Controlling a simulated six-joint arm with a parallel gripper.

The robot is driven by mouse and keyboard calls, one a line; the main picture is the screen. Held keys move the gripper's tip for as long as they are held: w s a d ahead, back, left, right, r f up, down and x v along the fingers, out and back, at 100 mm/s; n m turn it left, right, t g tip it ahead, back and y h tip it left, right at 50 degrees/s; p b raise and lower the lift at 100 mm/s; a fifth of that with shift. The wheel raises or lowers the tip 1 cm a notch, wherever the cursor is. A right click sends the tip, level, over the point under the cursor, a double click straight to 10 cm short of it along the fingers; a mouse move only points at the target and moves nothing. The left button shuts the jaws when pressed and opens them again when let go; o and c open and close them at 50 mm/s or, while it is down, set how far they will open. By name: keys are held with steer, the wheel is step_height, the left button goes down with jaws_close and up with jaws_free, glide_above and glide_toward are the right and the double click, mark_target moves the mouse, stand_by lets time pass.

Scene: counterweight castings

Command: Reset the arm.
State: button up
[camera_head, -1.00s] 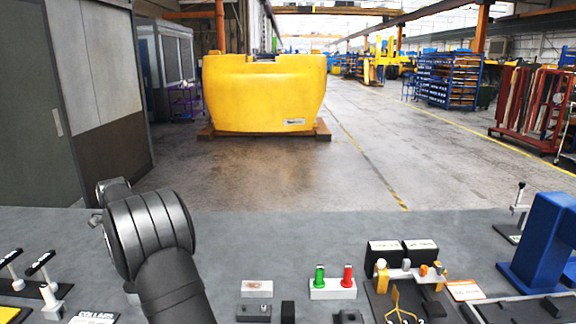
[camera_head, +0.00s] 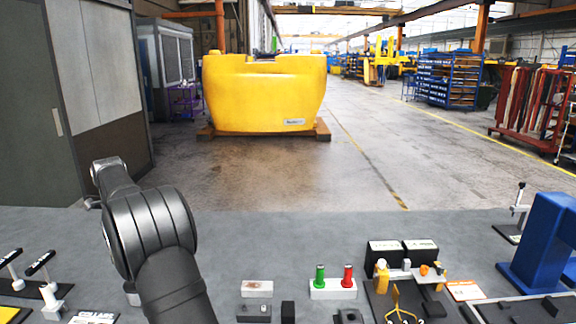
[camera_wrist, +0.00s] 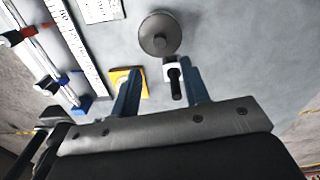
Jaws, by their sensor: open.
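My gripper (camera_wrist: 161,74) shows in the wrist view with its two blue fingers apart. Nothing is held between them. A white block with a black pin (camera_wrist: 173,76) appears in the gap between the fingertips, close to the right finger; I cannot tell its depth. In the head view my dark arm rises at the lower left, and the gripper itself is not visible there.
The wrist view shows a grey round piece (camera_wrist: 160,34), a yellow block (camera_wrist: 127,79) and a ruler (camera_wrist: 77,45). In the head view, green (camera_head: 319,275) and red (camera_head: 347,276) pegs and a blue stand (camera_head: 540,240) occupy the bench's right. The bench's middle back is clear.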

step_height(320, 180, down, 9)
steer(key=shift+r, duration=0.15)
steer(key=r, duration=0.7)
steer(key=shift+s+d+r, duration=0.1)
steer(key=shift+d+r, duration=0.1)
steer(key=shift+r, duration=0.15)
steer(key=s+d+f, duration=0.3)
steer(key=s+d, duration=0.6)
steer(key=d, duration=0.4)
steer(key=s+a+f, duration=0.1)
steer(key=a+f, duration=0.1)
steer(key=a, duration=0.1)
steer(key=s+a+f, duration=0.1)
steer(key=a+f, duration=0.1)
steer(key=a, duration=0.2)
steer(key=a+f, duration=0.2)
steer(key=a, duration=0.2)
steer(key=shift+s+a+f, duration=0.25)
steer(key=shift+s+f, duration=0.1)
steer(key=shift+s, duration=0.05)
step_height(320, 180, down, 2)
steer(key=shift+f, duration=0.85)
steer(key=shift+r, duration=0.1)
